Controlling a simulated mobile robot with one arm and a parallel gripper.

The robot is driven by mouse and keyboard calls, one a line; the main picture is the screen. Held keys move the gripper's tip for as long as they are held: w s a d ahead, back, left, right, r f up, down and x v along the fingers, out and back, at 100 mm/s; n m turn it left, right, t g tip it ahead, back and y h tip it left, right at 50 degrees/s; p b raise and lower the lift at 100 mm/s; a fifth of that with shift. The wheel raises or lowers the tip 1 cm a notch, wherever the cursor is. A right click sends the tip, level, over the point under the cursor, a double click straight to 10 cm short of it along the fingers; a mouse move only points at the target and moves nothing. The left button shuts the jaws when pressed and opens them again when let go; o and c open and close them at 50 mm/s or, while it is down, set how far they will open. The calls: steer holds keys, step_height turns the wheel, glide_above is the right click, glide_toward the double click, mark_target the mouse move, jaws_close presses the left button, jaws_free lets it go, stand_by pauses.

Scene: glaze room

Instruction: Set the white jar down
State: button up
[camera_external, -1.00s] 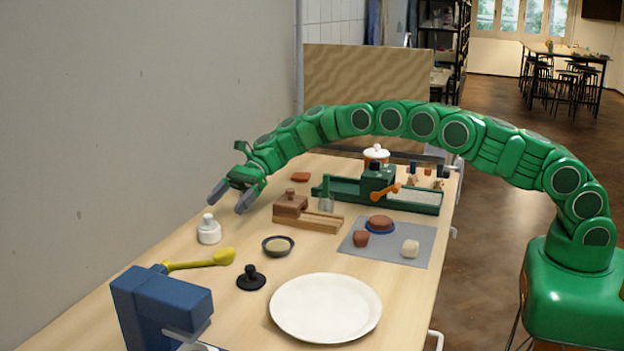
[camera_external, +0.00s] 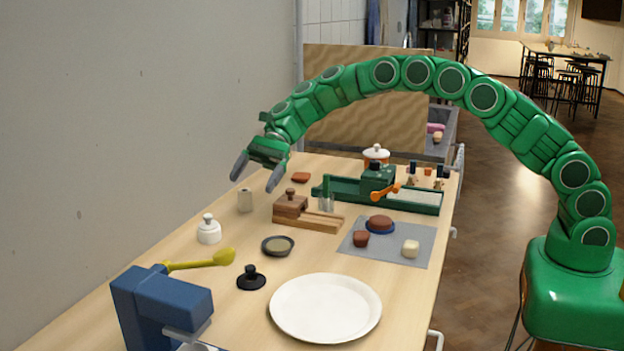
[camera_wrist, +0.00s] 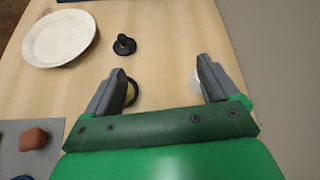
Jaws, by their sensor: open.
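The white jar (camera_external: 209,232) stands upright on the wooden table (camera_external: 215,283) near the wall, its knobbed lid on top. My gripper (camera_external: 258,174) is open and empty, raised above the table behind and to the right of the jar, apart from it. In the wrist view my gripper's two fingers (camera_wrist: 160,68) are spread with bare table between them. A white thing, probably the jar (camera_wrist: 195,84), shows there beside the right finger, which hides part of it.
A beige cylinder (camera_external: 245,201) stands behind the jar. A dark bowl (camera_external: 278,246), yellow ladle (camera_external: 205,264), wooden block tool (camera_external: 292,207) and black knobbed tool (camera_external: 251,279) are nearby. A white plate (camera_external: 326,307) and blue machine (camera_external: 160,307) are in front.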

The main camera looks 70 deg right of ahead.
steer(key=s+d+r+n+g+h, duration=0.1)
steer(key=s+r+n+h, duration=0.3)
steer(key=s, duration=1)
steer(key=s+d+r+n+g+h, duration=0.1)
steer(key=s+r+n, duration=0.45)
steer(key=s, duration=0.85)
steer(key=s+d+f+n+h, duration=0.1)
steer(key=s+d, duration=0.4)
steer(key=s, duration=0.6)
steer(key=s+d+f+n+h, duration=0.1)
steer(key=s+d+n+h, duration=0.2)
steer(key=s+d, duration=0.3)
steer(key=s+d+f+n+h, duration=0.1)
steer(key=s+d+n+h, duration=0.2)
steer(key=s, duration=1.3)
steer(key=d, duration=0.2)
steer(key=shift+d+f+g, duration=0.3)
steer(key=shift+d+f, duration=0.1)
